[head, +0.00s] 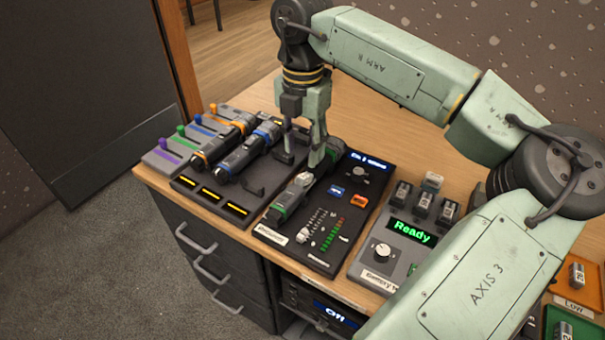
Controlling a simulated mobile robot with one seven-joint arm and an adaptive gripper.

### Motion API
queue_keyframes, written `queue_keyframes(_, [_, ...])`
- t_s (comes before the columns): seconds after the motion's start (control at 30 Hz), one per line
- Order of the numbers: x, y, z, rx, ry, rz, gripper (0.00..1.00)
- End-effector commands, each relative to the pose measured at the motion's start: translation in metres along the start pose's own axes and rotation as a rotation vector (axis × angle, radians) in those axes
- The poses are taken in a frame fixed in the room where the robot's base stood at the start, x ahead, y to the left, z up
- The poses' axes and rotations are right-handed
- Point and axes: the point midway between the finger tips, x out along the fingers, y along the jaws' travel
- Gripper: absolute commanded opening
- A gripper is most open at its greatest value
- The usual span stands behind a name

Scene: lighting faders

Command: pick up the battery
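No single battery is marked out. Small grey blocks that look like batteries stand in a row on the panel with the green "Ready" display (411,231): one on the left (402,193), one in the middle (424,204) and one on the right (447,213). A paler block (432,182) is just behind them. Similar small blocks lie in an orange tray marked "Low" (560,291) and a green tray (584,330) at the lower right. My gripper (302,156) points down, left of these, above a green-banded handheld device (292,196). Its fingers look apart, with nothing visible between them.
Orange-banded (222,145) and blue-banded (248,150) devices lie in a dark dock (194,184). Colored sliders (167,147) are further left. A dark mixer panel (318,265) lies under the green-banded device. The wooden top (425,158) is clear behind the panels. My arm hides part of the right side.

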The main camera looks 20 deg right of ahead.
Motion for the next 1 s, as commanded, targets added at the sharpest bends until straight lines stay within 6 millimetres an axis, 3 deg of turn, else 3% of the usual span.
queue_keyframes(0.23, [0.019, -0.003, -0.003, -0.002, 0.003, 0.001, 0.40])
queue_keyframes(0.53, [0.059, -0.007, -0.006, -0.003, 0.003, 0.003, 0.40])
queue_keyframes(0.8, [0.064, -0.007, -0.006, -0.003, 0.001, 0.002, 0.40])
queue_keyframes(1.0, [0.063, -0.007, -0.006, -0.003, 0.001, 0.002, 0.27])
